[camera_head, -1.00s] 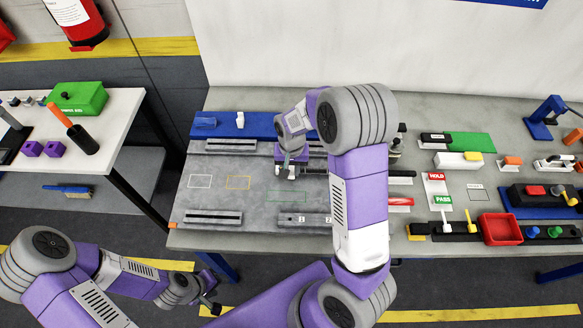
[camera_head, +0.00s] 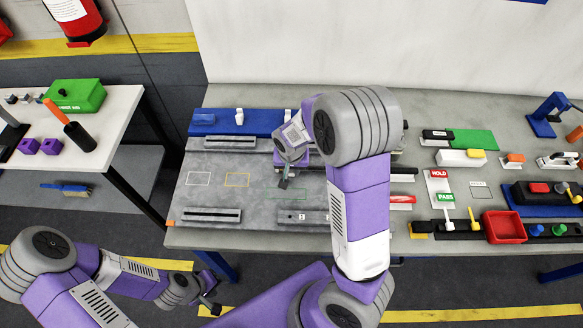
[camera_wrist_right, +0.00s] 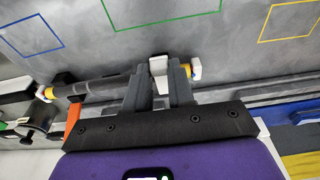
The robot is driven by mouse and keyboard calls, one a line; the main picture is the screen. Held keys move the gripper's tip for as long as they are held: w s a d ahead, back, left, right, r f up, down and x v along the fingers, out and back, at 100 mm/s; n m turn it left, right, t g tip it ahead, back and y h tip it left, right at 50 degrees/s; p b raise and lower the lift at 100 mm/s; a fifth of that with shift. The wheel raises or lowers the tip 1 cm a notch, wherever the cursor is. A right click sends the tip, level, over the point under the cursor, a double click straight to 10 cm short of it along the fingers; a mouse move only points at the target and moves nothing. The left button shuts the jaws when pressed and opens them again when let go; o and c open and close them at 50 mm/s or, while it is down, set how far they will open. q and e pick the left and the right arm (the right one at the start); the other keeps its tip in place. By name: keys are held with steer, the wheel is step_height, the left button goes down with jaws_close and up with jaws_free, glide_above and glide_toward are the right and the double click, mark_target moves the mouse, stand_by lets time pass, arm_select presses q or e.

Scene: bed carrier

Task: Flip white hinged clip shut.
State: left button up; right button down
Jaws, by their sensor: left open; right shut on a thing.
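A small white piece (camera_wrist_right: 158,70), apparently the hinged clip's flap, sits between the fingertips of my right gripper (camera_wrist_right: 160,82) in the right wrist view. The fingers are shut on it. A dark rod (camera_wrist_right: 100,87) with yellow bands and white ends passes beside the fingers. In the head view my right gripper (camera_head: 284,184) is low over the grey board (camera_head: 232,162), and its arm hides part of the board. Two white upright pieces (camera_head: 239,117) stand on the blue strip (camera_head: 264,121) behind it. My left gripper (camera_head: 212,307) is open and empty, off the table's front edge.
A red tray (camera_head: 503,228) and several fixtures crowd the right. A side table (camera_head: 105,130) stands at the left with a gap between.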

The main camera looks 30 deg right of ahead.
steer(key=c, duration=1)
jaws_free()
steer(key=shift+s+f, duration=0.1)
steer(key=shift+f, duration=0.05)
steer(key=shift+o, duration=0.2)
step_height(320, 180, up, 8)
steer(key=s+p, duration=0.1)
steer(key=shift+a+f, duration=0.2)
steer(key=shift+a, duration=0.2)
steer(key=shift+p, duration=0.3)
